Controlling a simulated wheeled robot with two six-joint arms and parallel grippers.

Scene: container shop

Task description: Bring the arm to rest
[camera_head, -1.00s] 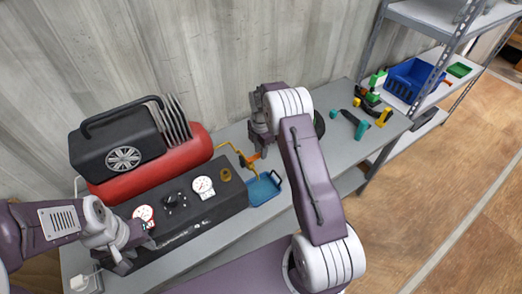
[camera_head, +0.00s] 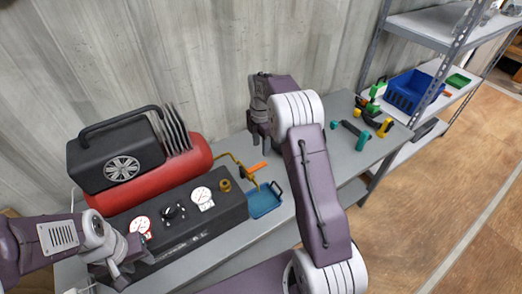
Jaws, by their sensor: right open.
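My right arm reaches over the workbench, and its gripper (camera_head: 262,146) points down near the wall, behind the orange-handled valve (camera_head: 257,167) on the yellow pipe. The gripper is open and looks empty and apart from the handle. Its fingertips are partly hidden by its own wrist. My left gripper (camera_head: 118,274) hangs low at the left, in front of the dark control box (camera_head: 185,232) with its dials. Its fingers are small and partly cut off from clear view, so their opening cannot be told.
A red compressor (camera_head: 165,177) with a black top stands on the grey workbench (camera_head: 345,165) at the left. A blue tray (camera_head: 266,202) sits by the control box. Green and yellow tools (camera_head: 384,128) lie at the right end. A shelf with a blue bin (camera_head: 408,98) stands beyond.

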